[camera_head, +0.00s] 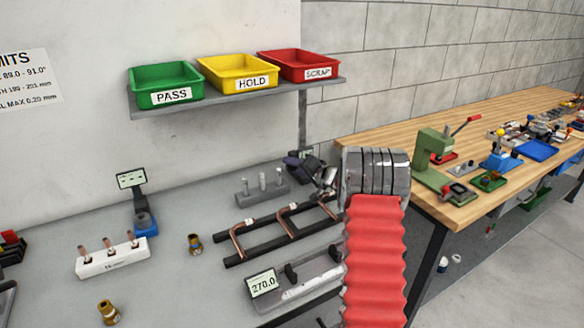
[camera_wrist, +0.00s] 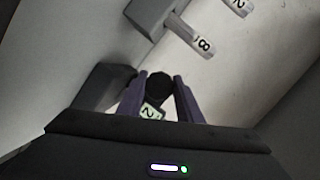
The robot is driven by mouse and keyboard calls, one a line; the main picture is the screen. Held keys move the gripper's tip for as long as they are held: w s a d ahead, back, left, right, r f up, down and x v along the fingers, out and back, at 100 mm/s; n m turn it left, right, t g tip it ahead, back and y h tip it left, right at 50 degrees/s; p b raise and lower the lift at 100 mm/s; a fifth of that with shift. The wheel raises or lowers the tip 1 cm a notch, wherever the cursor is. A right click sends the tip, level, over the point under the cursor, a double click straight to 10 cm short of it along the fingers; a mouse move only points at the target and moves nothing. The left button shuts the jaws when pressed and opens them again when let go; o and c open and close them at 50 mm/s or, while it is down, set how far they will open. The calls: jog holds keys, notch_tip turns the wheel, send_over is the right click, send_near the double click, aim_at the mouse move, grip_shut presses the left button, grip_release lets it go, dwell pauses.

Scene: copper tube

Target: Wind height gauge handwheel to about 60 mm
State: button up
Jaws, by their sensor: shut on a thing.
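My gripper (camera_head: 308,168) is at the back of the grey bench in the head view, beside my red-sleeved arm. In the wrist view its two purple fingers (camera_wrist: 160,97) are closed around a dark round knob (camera_wrist: 159,86), which looks like the height gauge handwheel. A small light display (camera_wrist: 152,112) shows between the fingers, with only a "2" legible. In the head view the gauge is mostly hidden behind the gripper and arm, so its height reading cannot be told.
A grey block with several upright pins (camera_head: 262,186) stands just left of my gripper. A copper tube rack (camera_head: 290,238) and a fixture reading 270.0 (camera_head: 263,284) lie in front. Green, yellow and red bins sit on a shelf (camera_head: 225,100) above. A wooden bench (camera_head: 462,215) is right.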

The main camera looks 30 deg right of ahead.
jog(key=shift+s+d+f, duration=0.1)
jog(key=shift+d+f, duration=0.1)
jog(key=o, duration=0.7)
jog(key=shift+o, duration=0.2)
jog(key=shift+a+r, duration=0.1)
jog(key=v, duration=1.3)
jog(key=shift+s, duration=0.35)
